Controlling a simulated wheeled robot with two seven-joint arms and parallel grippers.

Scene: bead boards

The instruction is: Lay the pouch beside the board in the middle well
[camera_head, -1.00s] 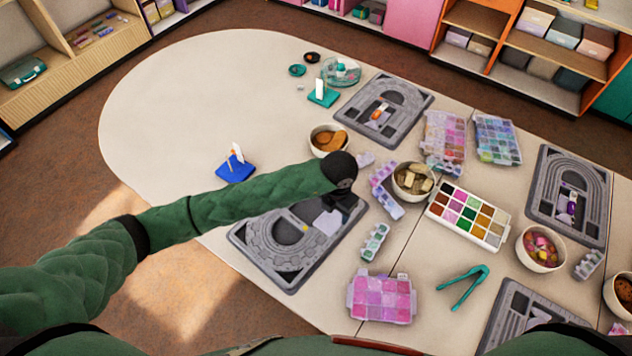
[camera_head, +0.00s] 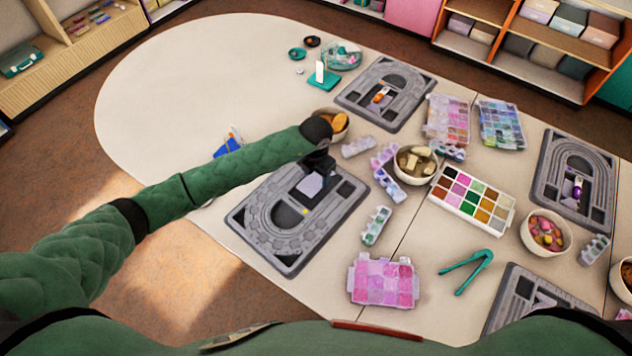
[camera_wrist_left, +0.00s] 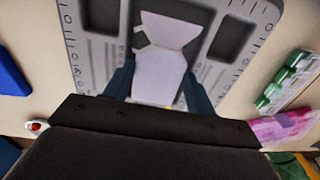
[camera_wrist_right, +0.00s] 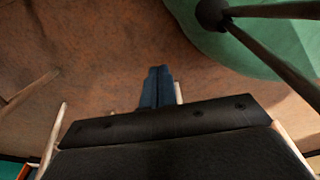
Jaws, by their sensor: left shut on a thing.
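My left gripper (camera_head: 318,166) reaches over the nearest grey bead board (camera_head: 262,246), fingers pointing down. It is shut on a pale lavender pouch (camera_head: 311,184), narrow at its neck. In the left wrist view the pouch (camera_wrist_left: 158,75) lies between the two fingers, with the board's dark square wells on both sides. The pouch is over the middle of the board's far end; I cannot tell whether it touches the board. A small yellow bead (camera_head: 305,211) is on the board. My right gripper (camera_wrist_right: 157,85) shows only in its wrist view, shut and empty above the brown floor.
A bowl of tan pieces (camera_head: 415,165), a green-lidded bead strip (camera_head: 376,226) and a pink bead box (camera_head: 384,282) stand right of the board. A blue stand (camera_head: 228,146) is behind my left arm. The table's far left is clear.

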